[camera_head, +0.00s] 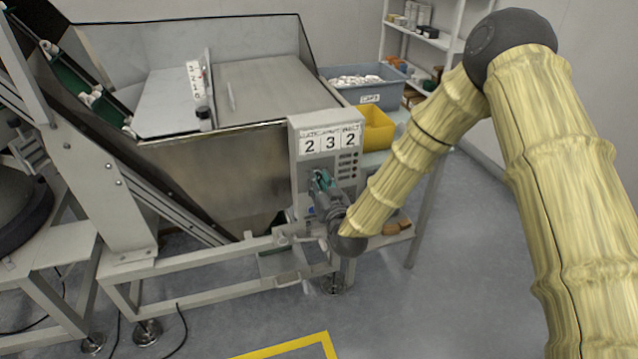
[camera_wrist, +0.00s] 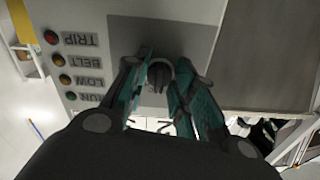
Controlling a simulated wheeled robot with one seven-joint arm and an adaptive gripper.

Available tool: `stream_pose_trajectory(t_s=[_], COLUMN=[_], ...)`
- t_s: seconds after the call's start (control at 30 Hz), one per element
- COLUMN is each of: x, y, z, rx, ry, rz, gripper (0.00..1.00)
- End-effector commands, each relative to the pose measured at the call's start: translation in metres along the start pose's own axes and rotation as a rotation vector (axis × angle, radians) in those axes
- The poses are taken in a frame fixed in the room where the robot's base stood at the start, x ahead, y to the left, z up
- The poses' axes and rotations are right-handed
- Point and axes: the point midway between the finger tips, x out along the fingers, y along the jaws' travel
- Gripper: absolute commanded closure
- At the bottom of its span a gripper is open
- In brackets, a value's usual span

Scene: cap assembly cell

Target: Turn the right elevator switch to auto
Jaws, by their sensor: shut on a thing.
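The grey control box (camera_head: 329,150) with the number plates 2, 3, 2 stands at the right front of the hopper. My gripper (camera_head: 321,180) reaches its front face from the right and hides part of the panel. In the wrist view the panel (camera_wrist: 140,30) appears upside down. A round dark switch knob (camera_wrist: 160,74) sits between the green-padded fingers of my gripper (camera_wrist: 161,82), which are closed around it. The knob's grip bar runs roughly up and down in that view. Its position labels are hidden or unreadable.
Indicator lamps (camera_wrist: 58,66) marked TRIP, BELT, LOW and RUN sit beside the knob. The metal hopper (camera_head: 215,170) is left of the box. A yellow bin (camera_head: 375,128) and a blue-grey bin (camera_head: 362,90) of white caps stand behind it. The floor (camera_head: 420,310) in front is open.

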Motion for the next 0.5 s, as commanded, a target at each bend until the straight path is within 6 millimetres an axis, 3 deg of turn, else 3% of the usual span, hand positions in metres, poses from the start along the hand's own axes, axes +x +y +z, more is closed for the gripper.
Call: stream_pose_trajectory(t_s=[0.27, 0.3, 0.4, 0.5], x=[0.0001, 0.0001, 0.0001, 0.0002], y=[0.0008, 0.0009, 0.0006, 0.0001], z=[-0.0003, -0.0003, -0.0002, -0.0002], rx=[0.0, 0.0, -0.001, -0.001], ry=[0.0, 0.0, 0.0, 0.0], rz=[0.002, 0.002, 0.001, 0.0], gripper=[0.98, 0.7, 0.52, 0.52])
